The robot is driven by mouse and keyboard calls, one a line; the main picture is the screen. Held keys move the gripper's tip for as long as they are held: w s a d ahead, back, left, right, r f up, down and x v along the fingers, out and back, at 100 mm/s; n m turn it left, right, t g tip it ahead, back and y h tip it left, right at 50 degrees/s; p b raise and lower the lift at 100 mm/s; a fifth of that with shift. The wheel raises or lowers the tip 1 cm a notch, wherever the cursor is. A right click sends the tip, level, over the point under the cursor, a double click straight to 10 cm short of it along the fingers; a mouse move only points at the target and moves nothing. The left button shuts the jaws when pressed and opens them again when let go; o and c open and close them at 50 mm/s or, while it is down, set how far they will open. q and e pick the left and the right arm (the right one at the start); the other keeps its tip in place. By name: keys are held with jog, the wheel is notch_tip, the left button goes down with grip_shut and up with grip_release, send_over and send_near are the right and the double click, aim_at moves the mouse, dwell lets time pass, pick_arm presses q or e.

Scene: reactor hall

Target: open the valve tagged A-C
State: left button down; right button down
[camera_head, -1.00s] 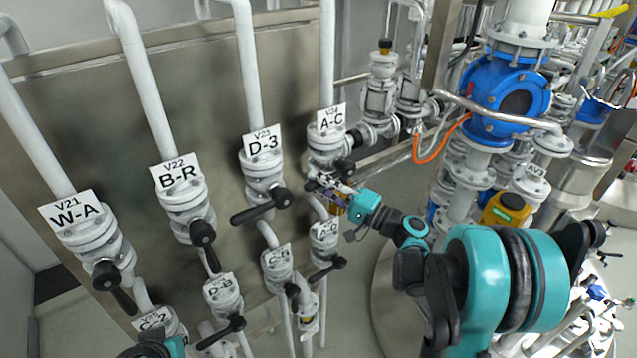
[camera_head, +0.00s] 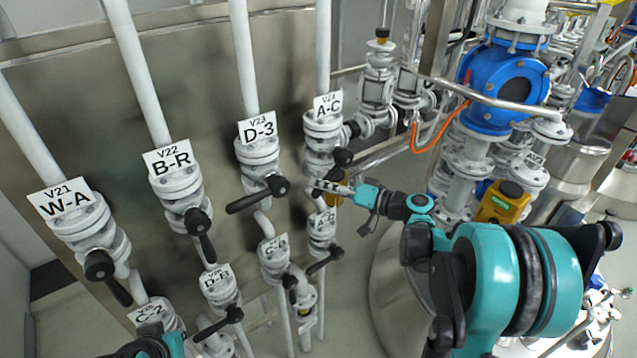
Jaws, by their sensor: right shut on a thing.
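The valve tagged A-C (camera_head: 323,135) is a white flanged body on a pipe at the right end of the upper row. Its black handle hub (camera_head: 343,157) shows at its lower right. My right gripper (camera_head: 318,187) reaches in from the right, just below that hub. It is shut on the A-C valve's handle, whose lever is mostly hidden by the fingers. A small part of my left arm shows at the bottom left edge; its gripper is not visible.
Valves D-3 (camera_head: 259,160), B-R (camera_head: 178,188) and W-A (camera_head: 88,232) stand to the left with black levers. A lower row includes valve A-D (camera_head: 321,228), close under my right gripper. Blue and yellow equipment (camera_head: 502,202) and pipework crowd the right.

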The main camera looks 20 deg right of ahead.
jog(key=w+d+f+n+h, duration=0.2)
jog(key=d+f+n+h, duration=0.1)
jog(key=d+n, duration=0.3)
jog(key=shift+w+d+f+n+g+h, duration=0.15)
jog(key=shift+d+n+g+h, duration=0.15)
jog(key=shift+n+h, duration=0.4)
dwell(0.4)
jog(key=c, duration=1.6)
grip_release()
jog(key=shift+o, duration=1)
jog(key=shift+w+d, duration=0.1)
